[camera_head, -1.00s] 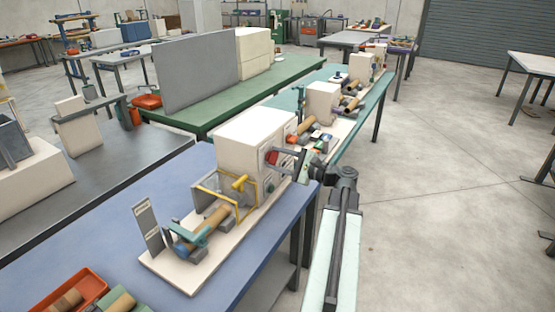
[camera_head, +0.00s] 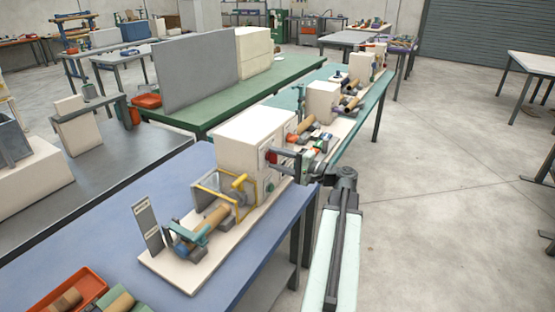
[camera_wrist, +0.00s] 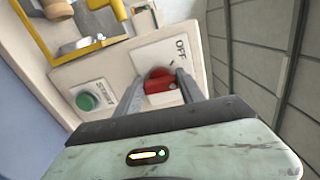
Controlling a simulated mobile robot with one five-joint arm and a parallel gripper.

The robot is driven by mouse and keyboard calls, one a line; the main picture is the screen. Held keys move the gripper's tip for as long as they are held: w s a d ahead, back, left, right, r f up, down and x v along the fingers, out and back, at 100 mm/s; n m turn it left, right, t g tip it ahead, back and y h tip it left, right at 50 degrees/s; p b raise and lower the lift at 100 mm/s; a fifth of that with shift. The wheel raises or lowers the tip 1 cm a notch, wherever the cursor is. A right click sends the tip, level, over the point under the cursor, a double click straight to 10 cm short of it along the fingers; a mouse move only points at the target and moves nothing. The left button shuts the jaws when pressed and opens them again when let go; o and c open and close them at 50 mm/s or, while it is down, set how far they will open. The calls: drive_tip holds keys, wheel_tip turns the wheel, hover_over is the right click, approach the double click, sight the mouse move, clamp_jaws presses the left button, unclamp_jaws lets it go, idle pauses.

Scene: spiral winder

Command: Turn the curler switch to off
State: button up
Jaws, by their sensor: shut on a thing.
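The curler switch is a red knob (camera_wrist: 160,81) on a pale plate marked OFF (camera_wrist: 185,50) on the front of the cream machine. In the wrist view my gripper (camera_wrist: 158,88) has one finger on each side of the knob and is shut on it. The OFF mark lies above and right of the knob there. In the head view my gripper (camera_head: 275,157) reaches the front face of the cream machine (camera_head: 252,140), and the red knob shows small at its tips. Which mark the knob points to is hard to tell.
A green START button (camera_wrist: 88,101) sits left of the switch. A yellow frame (camera_head: 238,196) and a cardboard tube (camera_head: 212,221) stand in front of the machine on a white base. An orange tray (camera_head: 65,290) lies at the lower left of the blue bench.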

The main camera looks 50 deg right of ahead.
drive_tip(key=n, duration=0.4)
drive_tip(key=shift+f+n, duration=0.15)
drive_tip(key=shift+n, duration=0.15)
drive_tip(key=shift+f+n, duration=0.1)
drive_tip(key=shift+n, duration=1.9)
drive_tip(key=o, duration=1.4)
drive_tip(key=shift+c, duration=0.2)
drive_tip(key=v, duration=0.8)
